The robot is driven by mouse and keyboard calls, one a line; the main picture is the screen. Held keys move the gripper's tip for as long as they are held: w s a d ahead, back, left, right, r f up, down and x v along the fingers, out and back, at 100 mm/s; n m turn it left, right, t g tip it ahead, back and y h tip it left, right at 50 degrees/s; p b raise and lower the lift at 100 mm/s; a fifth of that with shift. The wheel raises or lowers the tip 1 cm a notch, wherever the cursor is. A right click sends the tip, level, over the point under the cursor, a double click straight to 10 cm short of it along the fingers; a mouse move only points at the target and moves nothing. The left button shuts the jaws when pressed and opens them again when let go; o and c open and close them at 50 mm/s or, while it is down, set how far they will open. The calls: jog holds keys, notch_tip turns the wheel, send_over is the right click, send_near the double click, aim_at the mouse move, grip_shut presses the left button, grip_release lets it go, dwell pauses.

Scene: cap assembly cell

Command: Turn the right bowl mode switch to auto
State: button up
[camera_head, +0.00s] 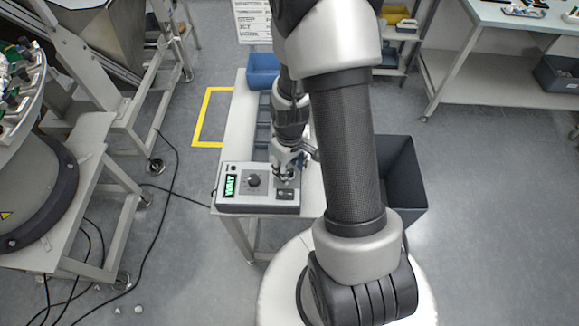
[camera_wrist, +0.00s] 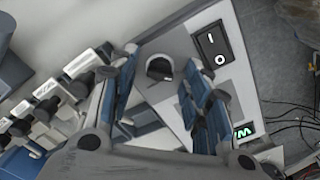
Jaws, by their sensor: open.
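A grey control box (camera_head: 235,206) stands on the front of a narrow white table. It has a green-lit display (camera_head: 230,185), a black dial (camera_head: 252,181) and a black rocker switch (camera_head: 286,194). My gripper (camera_head: 281,176) points down over the box's right part. In the wrist view my gripper (camera_wrist: 160,72) is open, with a small dark round knob (camera_wrist: 160,68) on the panel between its fingertips. Contact cannot be told. The rocker (camera_wrist: 213,45), marked I and O, and part of the display (camera_wrist: 243,130) show beside the right finger. Which way the knob points is unclear.
A blue bin (camera_head: 263,68) stands at the table's far end. A dark open bin (camera_head: 402,175) stands right of the table, partly behind my arm. A round bowl machine (camera_head: 35,165) stands left. Several white blocks with black round parts (camera_wrist: 48,105) lie left of my fingers. Cables cross the floor.

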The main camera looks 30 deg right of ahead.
notch_tip(320, 180, up, 12)
dwell(0.6)
dwell(0.5)
notch_tip(320, 180, up, 13)
jog(key=m+t, duration=0.1)
jog(key=t, duration=0.1)
send_over(289, 171)
jog(key=s+a, duration=0.5)
jog(key=a, duration=0.1)
jog(key=s+a+r+m+t, duration=0.1)
jog(key=s+a+r+t, duration=0.1)
jog(key=s+a+r, duration=0.2)
jog(key=s+r, duration=0.2)
jog(key=s, duration=0.2)
jog(key=shift+a+t, duration=0.25)
jog(key=shift+t, duration=0.05)
jog(key=shift+s, duration=0.1)
